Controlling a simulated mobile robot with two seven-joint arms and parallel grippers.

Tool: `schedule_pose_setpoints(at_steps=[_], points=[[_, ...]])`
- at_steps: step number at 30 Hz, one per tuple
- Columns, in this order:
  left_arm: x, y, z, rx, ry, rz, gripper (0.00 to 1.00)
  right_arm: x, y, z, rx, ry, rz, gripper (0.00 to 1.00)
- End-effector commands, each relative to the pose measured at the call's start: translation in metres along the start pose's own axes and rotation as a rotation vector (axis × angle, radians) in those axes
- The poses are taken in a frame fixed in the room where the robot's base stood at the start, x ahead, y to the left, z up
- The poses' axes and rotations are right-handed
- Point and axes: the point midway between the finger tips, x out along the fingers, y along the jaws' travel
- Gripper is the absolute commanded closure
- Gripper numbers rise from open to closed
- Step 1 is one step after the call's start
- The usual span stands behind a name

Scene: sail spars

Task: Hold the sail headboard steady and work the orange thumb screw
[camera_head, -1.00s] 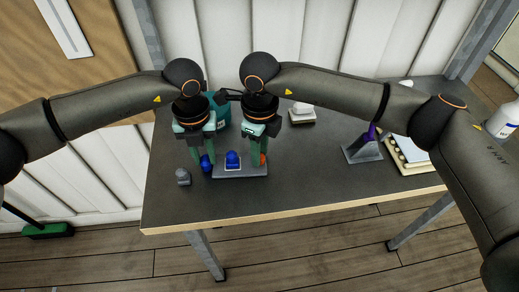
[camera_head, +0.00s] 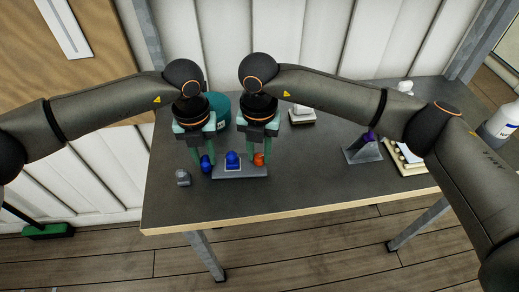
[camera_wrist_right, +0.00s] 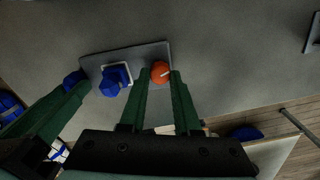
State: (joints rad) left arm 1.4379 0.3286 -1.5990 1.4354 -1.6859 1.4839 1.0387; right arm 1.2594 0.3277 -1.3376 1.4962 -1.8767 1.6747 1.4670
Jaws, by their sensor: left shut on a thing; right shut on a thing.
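The sail headboard (camera_head: 240,172) is a flat grey plate near the table's front edge; it also shows in the wrist view (camera_wrist_right: 93,62). The orange thumb screw (camera_head: 259,159) stands at its right end, with a pale mark on top in the wrist view (camera_wrist_right: 160,72). My right gripper (camera_head: 259,154) points down and is shut on the screw, one finger on each side. A blue knob (camera_head: 232,159) stands mid-plate on a white square. My left gripper (camera_head: 204,158) is shut on another blue knob (camera_head: 206,164) at the plate's left end; its fingers partly hide that knob.
A small grey piece (camera_head: 183,178) lies left of the headboard. A teal container (camera_head: 218,108) stands behind the grippers. A grey stand (camera_head: 363,151) with a purple item and a notebook (camera_head: 402,160) are at right. The table (camera_head: 310,170) between is clear.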

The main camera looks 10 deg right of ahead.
Motion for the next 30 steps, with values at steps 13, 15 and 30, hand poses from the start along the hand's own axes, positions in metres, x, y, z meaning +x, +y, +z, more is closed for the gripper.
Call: schedule_pose_setpoints(at_steps=[13, 15, 30], points=[[0.003, 0.001, -0.001, 0.000, 0.003, 0.004, 1.00, 0.000, 0.000, 0.001, 0.291, 0.000, 0.001, 0.34], [0.003, 0.001, -0.001, 0.000, 0.003, 0.005, 1.00, 0.000, 0.000, 0.001, 0.291, -0.001, 0.001, 0.34], [0.003, 0.001, -0.001, -0.001, 0.003, 0.004, 1.00, -0.045, 0.001, 0.001, 0.291, -0.004, 0.005, 0.34]])
